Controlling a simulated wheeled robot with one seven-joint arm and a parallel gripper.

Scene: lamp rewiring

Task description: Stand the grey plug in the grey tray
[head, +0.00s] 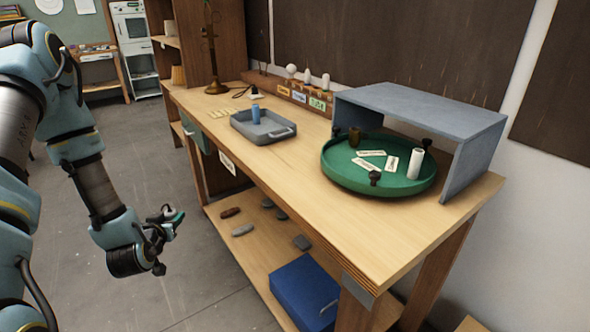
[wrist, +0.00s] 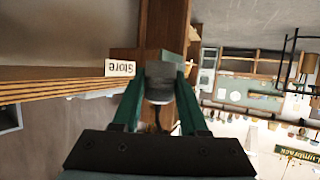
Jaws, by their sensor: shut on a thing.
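My gripper (head: 172,220) is out over the floor, left of the workbench and below its top. In the wrist view its green fingers (wrist: 158,100) are shut on a grey block-like thing with a paler end, which looks like the grey plug (wrist: 160,80). In the head view the plug is mostly hidden by the gripper. The grey tray (head: 283,136) lies on the bench top, left of the green round tray.
The green round tray (head: 340,182) holds cards, a white cylinder (head: 417,163) and dark knobs, partly under a grey stand (head: 420,100). A brass lamp stand (head: 213,50) is at the back. Several grey pieces and a blue box (head: 305,292) lie on the lower shelf.

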